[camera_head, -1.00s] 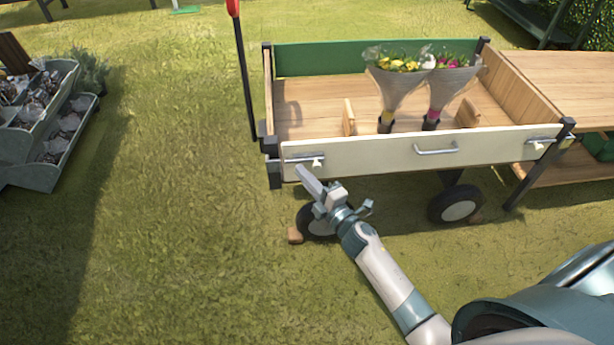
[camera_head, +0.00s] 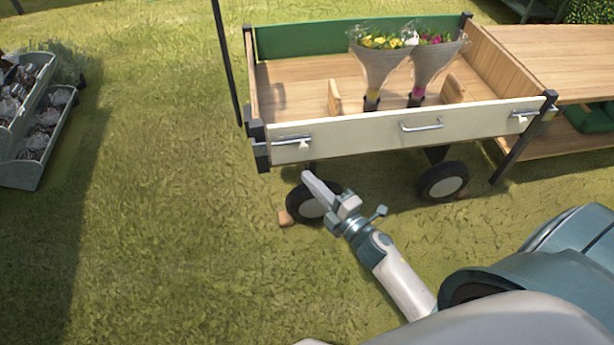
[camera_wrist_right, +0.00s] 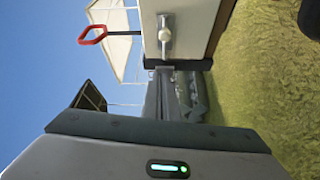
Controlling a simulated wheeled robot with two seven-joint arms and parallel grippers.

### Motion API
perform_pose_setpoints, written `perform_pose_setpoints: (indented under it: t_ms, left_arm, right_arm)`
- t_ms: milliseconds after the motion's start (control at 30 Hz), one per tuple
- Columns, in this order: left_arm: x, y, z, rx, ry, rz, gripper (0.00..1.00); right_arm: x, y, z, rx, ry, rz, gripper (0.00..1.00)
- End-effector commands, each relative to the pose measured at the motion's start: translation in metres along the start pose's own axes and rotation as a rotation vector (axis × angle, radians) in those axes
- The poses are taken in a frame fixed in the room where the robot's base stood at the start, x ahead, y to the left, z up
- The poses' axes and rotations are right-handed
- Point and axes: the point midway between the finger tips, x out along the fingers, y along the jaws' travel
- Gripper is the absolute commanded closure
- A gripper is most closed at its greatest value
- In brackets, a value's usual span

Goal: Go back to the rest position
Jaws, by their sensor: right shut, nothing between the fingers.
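My right gripper (camera_head: 318,187) is shut and empty. It hangs low over the grass, in front of the cart's left front wheel in the head view and below the front panel. The cart (camera_head: 345,136) has a white front panel, a green back board and wooden sides. Two wrapped bouquets stand in it, one with yellow flowers (camera_head: 378,65) and one with pink flowers (camera_head: 436,58). In the right wrist view, my gripper's dark body fills the lower part, and the panel end with its latch (camera_wrist_right: 164,34) stands beyond it. My left gripper is not in view.
A wooden table (camera_head: 550,60) adjoins the cart on the right. Grey planter trays (camera_head: 45,140) stand at the far left. A small wooden chock (camera_head: 285,218) lies by the left front wheel (camera_head: 305,202). Open grass lies left of the cart.

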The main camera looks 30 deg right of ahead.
Motion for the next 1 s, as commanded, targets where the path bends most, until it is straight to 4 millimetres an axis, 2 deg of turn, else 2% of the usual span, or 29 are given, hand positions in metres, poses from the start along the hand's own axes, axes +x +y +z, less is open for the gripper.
perform_pose_setpoints:
  t_ms: [500, 667, 867, 1000]
  left_arm:
    - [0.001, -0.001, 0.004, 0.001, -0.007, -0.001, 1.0]
    - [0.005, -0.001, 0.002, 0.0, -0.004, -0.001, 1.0]
    - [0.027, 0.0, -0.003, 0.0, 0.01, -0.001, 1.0]
    - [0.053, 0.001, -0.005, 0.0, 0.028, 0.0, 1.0]
  right_arm:
    - [0.0, 0.0, 0.0, 0.001, 0.0, 0.0, 1.0]
    - [-0.001, -0.006, 0.001, 0.034, -0.014, -0.018, 1.0]
    - [-0.011, -0.036, 0.007, 0.191, -0.087, -0.098, 1.0]
    - [-0.028, -0.076, 0.01, 0.371, -0.181, -0.195, 1.0]
